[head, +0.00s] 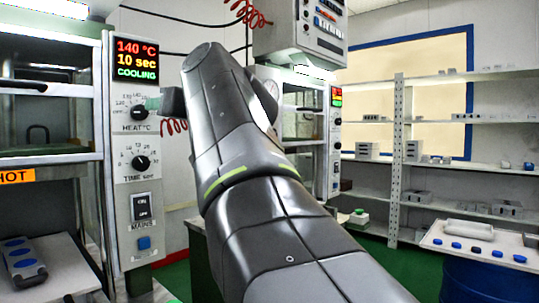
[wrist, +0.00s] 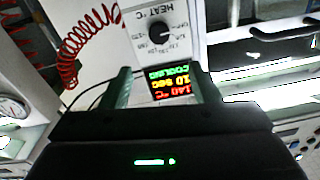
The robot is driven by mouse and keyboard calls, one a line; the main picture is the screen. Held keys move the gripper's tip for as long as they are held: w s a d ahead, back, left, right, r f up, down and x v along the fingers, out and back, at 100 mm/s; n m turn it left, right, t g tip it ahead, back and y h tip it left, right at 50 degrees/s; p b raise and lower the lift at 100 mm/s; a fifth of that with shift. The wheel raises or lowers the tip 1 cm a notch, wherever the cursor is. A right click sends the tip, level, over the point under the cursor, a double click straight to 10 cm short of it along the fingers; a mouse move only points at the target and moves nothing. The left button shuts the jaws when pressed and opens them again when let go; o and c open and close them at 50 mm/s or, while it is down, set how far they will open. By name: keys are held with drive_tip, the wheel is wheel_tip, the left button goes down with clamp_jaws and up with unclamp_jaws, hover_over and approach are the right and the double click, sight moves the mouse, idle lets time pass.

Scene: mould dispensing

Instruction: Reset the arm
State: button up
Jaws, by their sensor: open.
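My arm reaches up across the middle of the head view, and its upper end hides part of the machine behind it. My gripper shows in the wrist view (wrist: 166,82) as two upright dark-green fingers, spread apart with nothing between them. The control panel (head: 130,200) with its red, yellow and green display (head: 137,60) stands left of my arm. In the wrist view the display (wrist: 172,82) appears upside down between and beyond the fingers, with the HEAT knob (wrist: 160,33) above it. I cannot tell the gap between fingers and panel.
A second machine panel (head: 335,140) stands behind my arm. White shelves (head: 398,150) and a table with blue pieces (head: 477,250) are at the right. Red coiled hoses (wrist: 70,70) hang nearby.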

sight(141, 112)
drive_tip(key=x, duration=0.4)
drive_tip(key=p+x, duration=0.1)
drive_tip(key=x, duration=0.8)
drive_tip(key=shift+w+a+f+p, duration=0.15)
drive_tip(key=shift+a+f+p, duration=0.1)
drive_tip(key=shift+p, duration=0.1)
drive_tip(key=shift+d, duration=0.15)
